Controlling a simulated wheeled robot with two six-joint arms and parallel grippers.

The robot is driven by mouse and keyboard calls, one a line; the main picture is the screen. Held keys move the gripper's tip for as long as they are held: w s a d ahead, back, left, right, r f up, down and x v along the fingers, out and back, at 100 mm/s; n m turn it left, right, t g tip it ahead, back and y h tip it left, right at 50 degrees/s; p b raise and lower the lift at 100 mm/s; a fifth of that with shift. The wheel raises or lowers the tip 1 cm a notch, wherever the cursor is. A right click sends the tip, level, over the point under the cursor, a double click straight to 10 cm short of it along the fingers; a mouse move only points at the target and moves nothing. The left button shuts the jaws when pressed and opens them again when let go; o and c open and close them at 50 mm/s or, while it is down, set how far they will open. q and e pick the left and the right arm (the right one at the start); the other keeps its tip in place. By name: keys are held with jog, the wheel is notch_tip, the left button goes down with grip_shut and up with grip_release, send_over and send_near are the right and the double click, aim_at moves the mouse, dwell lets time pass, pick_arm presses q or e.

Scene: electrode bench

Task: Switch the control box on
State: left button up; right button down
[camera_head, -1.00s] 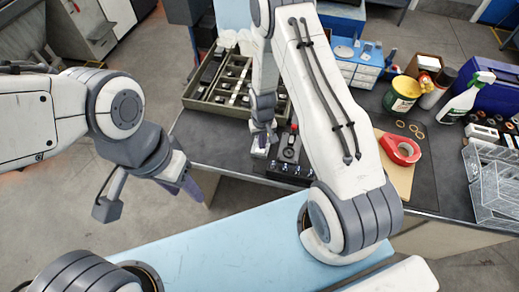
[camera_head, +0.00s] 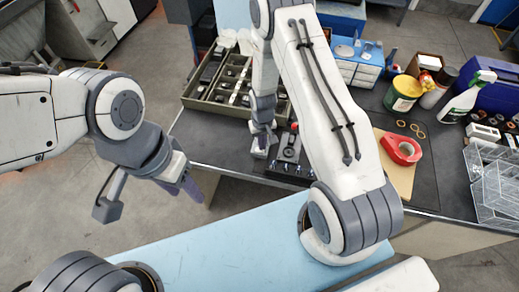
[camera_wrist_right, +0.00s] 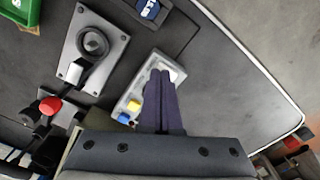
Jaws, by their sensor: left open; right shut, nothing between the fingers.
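The control box (camera_wrist_right: 131,92) is a small light-grey box with a yellow button (camera_wrist_right: 134,105) and a blue button (camera_wrist_right: 123,118) showing in the right wrist view. My right gripper (camera_wrist_right: 161,72) is shut and empty, its dark fingers over the box and hiding part of its top; I cannot tell if they touch it. In the head view the box (camera_head: 260,153) is small beneath the right gripper (camera_head: 267,140), and its switch cannot be made out. My left gripper (camera_head: 188,188) is open and empty, in front of the bench's left edge and away from the box.
Next to the box stands a lever device on a grey plate (camera_wrist_right: 72,74), with a red knob (camera_wrist_right: 50,105) near it. A compartment tray (camera_head: 205,107) lies behind. Red tape (camera_head: 401,150), a yellow-green can (camera_head: 402,94) and a wire basket (camera_head: 495,190) stand to the right.

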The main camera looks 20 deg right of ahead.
jog(key=shift+f+b, duration=0.35)
jog(key=shift+f, duration=0.15)
jog(key=shift+r, duration=0.1)
jog(key=shift+r+p, duration=2.7)
jog(key=shift+r, duration=0.8)
